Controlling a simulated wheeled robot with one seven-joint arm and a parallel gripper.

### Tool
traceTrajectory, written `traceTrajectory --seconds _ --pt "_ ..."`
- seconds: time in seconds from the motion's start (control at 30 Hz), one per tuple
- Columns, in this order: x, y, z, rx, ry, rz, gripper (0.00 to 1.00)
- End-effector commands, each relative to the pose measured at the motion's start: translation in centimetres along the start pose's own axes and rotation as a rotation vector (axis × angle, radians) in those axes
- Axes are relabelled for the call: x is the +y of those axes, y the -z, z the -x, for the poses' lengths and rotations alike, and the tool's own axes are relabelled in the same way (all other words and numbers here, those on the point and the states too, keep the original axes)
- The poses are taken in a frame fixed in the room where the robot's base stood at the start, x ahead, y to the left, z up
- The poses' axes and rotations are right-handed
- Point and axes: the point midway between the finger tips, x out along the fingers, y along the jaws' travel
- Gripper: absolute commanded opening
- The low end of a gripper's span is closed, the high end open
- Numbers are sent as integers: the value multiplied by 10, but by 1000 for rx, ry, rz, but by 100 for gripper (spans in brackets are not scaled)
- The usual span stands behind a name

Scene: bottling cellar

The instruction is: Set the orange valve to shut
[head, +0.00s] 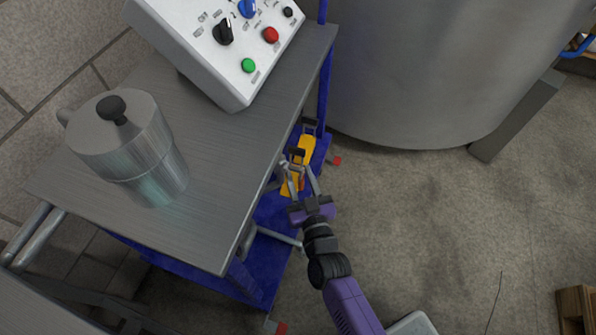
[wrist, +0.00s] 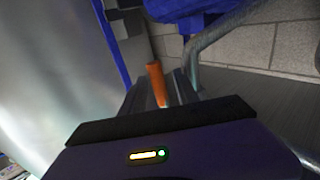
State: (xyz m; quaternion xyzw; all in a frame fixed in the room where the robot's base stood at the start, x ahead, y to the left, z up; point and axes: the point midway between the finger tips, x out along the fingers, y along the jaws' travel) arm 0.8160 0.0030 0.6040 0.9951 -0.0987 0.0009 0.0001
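The orange valve's handle shows in the wrist view (wrist: 156,82) as an upright orange bar between my two fingers. In the head view, orange parts show around my fingertips beside the cart, but I cannot separate the handle clearly from the yellow-orange thing behind it. My gripper (head: 298,176) reaches in at the right side of the cart, below the top's edge. Its fingers look spread, one on each side of the bar, also in the wrist view (wrist: 162,88). Whether either finger touches the bar is not clear. The valve's body and its markings are hidden.
A steel cart top (head: 215,170) holds a lidded metal jug (head: 130,150) and a white control box (head: 190,45). A yellow-orange object (head: 305,147) is on the blue lower frame (head: 255,285). A large steel tank (head: 420,70) stands behind.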

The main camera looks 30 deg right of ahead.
Motion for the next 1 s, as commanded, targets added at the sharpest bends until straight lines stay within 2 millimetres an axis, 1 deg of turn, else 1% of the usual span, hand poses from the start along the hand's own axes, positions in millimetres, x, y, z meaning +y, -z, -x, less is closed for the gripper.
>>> traceTrajectory --seconds 0.03,0.2,0.53,0.67,0.7,0.73,1.0 --pt "1 -1 -6 0 -1 0 37" --pt "0 -1 -16 -2 0 0 37" --pt "-1 -1 -18 -2 2 1 37" --pt "-1 -1 -18 -2 2 0 11" --pt "-1 -1 -18 -2 2 0 4" --pt "-1 -1 -18 -2 2 0 0" --pt "-1 0 -18 -2 2 0 0"
